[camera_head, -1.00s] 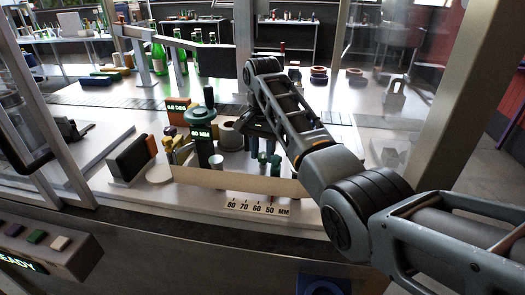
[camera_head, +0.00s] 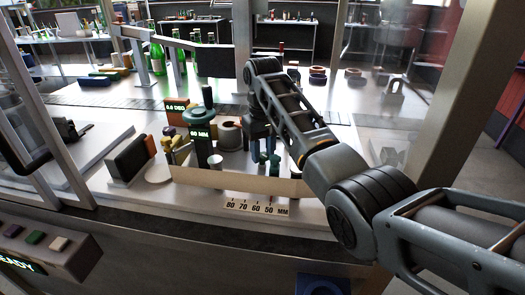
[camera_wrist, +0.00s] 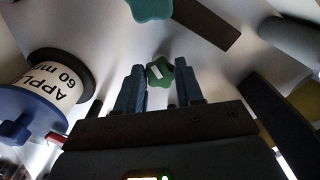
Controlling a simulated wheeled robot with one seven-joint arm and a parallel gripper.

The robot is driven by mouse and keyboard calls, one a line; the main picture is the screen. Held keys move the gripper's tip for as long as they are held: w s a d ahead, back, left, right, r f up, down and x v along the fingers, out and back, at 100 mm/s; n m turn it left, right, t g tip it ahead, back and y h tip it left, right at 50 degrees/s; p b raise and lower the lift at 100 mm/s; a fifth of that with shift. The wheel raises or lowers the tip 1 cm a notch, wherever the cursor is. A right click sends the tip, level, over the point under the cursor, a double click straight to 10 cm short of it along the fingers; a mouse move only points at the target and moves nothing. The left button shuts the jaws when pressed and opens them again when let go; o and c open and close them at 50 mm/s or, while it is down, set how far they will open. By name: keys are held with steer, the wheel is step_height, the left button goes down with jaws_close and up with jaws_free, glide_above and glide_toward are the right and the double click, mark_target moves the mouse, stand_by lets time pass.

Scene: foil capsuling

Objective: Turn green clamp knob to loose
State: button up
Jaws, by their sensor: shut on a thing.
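The green clamp knob (camera_wrist: 160,72) is a small star-shaped knob with a pale bar mark, seen from above in the wrist view. My gripper (camera_wrist: 159,82) has one blue finger on each side of it and is shut on it. In the head view my gripper (camera_head: 260,140) points down at the fixture, behind small green posts (camera_head: 274,165); the knob itself I cannot make out there. A larger teal star-shaped knob (camera_wrist: 152,8) shows at the top edge of the wrist view, apart from the fingers.
A labelled white cylinder (camera_wrist: 52,85) with a blue knob (camera_wrist: 18,128) stands left in the wrist view. A post with a 60 MM display (camera_head: 200,135) stands left of my gripper. A low beige wall and millimetre scale (camera_head: 257,208) lie in front. Green bottles (camera_head: 197,60) stand behind.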

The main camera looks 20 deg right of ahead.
mark_target(263, 155)
steer(key=n, duration=0.6)
steer(key=shift+w+d+n, duration=0.1)
steer(key=shift+n, duration=0.2)
stand_by(0.4)
steer(key=o, duration=1)
steer(key=shift+o, duration=0.2)
steer(key=shift+r, duration=3.95)
